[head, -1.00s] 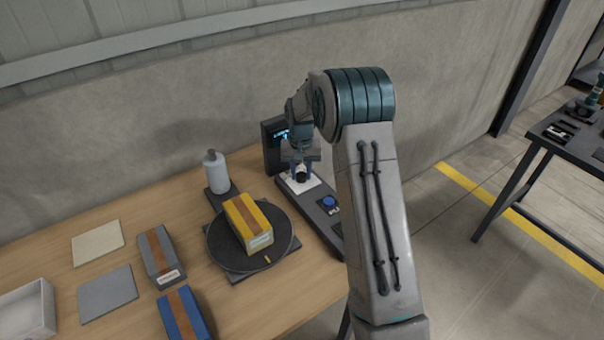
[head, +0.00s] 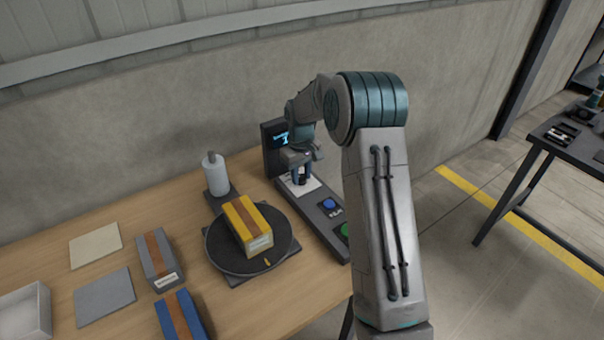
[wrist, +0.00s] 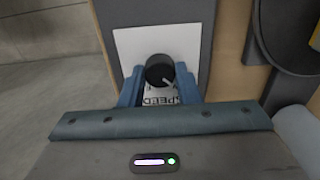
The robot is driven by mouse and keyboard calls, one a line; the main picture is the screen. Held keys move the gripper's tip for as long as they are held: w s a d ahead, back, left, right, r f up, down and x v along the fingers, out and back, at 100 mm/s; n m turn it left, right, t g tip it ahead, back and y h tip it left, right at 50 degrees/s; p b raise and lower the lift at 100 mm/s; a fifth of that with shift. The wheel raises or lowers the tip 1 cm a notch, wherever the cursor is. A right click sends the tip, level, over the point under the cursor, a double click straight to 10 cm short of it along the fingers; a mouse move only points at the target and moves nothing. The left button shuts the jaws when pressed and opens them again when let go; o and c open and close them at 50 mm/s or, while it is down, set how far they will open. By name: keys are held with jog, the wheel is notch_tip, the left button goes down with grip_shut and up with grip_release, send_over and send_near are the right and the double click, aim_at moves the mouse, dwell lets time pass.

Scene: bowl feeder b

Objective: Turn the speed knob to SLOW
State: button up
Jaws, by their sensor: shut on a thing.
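The black speed knob (wrist: 160,70) stands on a white label plate (wrist: 190,38) with the word SPEED partly visible. A pale pointer line on the knob's top points to the lower right in the wrist view. The SLOW mark cannot be read. My gripper (wrist: 159,83) has its blue fingers on both sides of the knob and is shut on it. In the head view my gripper (head: 301,179) is over the plate (head: 309,187) at the far end of the dark control panel (head: 297,208), and the knob is mostly hidden there.
A blue button (head: 329,204) and a green button (head: 344,230) lie nearer on the panel. A dark screen (head: 272,135) stands behind. Left are a round turntable (head: 224,255) bearing a yellow box (head: 245,224), and a white bottle (head: 215,174).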

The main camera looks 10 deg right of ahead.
aim_at(301, 177)
jog(key=shift+w+r, duration=0.15)
jog(key=o, duration=1)
jog(key=shift+c, duration=0.2)
notch_tip(301, 177, up, 14)
